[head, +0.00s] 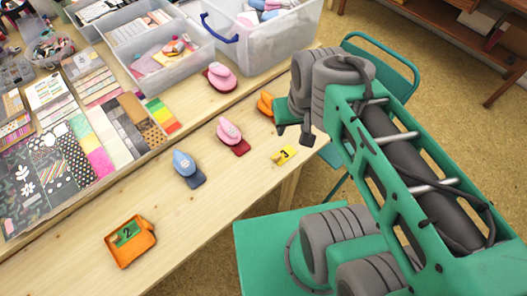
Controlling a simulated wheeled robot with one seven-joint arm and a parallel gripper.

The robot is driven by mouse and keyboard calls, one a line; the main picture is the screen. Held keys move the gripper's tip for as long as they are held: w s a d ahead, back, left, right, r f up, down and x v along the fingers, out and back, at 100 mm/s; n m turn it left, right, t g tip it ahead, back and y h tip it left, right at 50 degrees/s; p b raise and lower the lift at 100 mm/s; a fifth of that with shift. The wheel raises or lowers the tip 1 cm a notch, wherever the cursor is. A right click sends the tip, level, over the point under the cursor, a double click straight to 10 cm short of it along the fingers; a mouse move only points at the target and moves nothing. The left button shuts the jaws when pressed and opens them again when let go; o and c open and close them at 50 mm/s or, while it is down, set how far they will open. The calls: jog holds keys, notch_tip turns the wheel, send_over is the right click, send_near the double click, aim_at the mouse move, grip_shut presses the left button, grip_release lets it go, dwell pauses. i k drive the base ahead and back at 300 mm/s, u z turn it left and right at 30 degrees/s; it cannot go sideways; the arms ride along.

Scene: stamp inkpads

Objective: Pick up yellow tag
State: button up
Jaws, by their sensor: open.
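The yellow tag (283,155) lies flat near the front edge of the wooden table, in the middle of the head view. It bears a dark mark that looks like a number. My green and grey arm fills the right side of the view, with one of its joints above and to the right of the tag. Nothing covers the tag.
An orange tray (149,241) holds a green tag (128,234) marked 2 at the table's front left. A blue stamp (184,163), a pink stamp (229,131), another pink stamp (221,75) and an orange one (266,103) stand nearby. Clear bins and papers fill the back.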

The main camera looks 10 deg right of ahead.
aim_at(285, 153)
jog(key=u, duration=3.25)
jog(key=k, duration=0.65)
jog(key=z, duration=0.15)
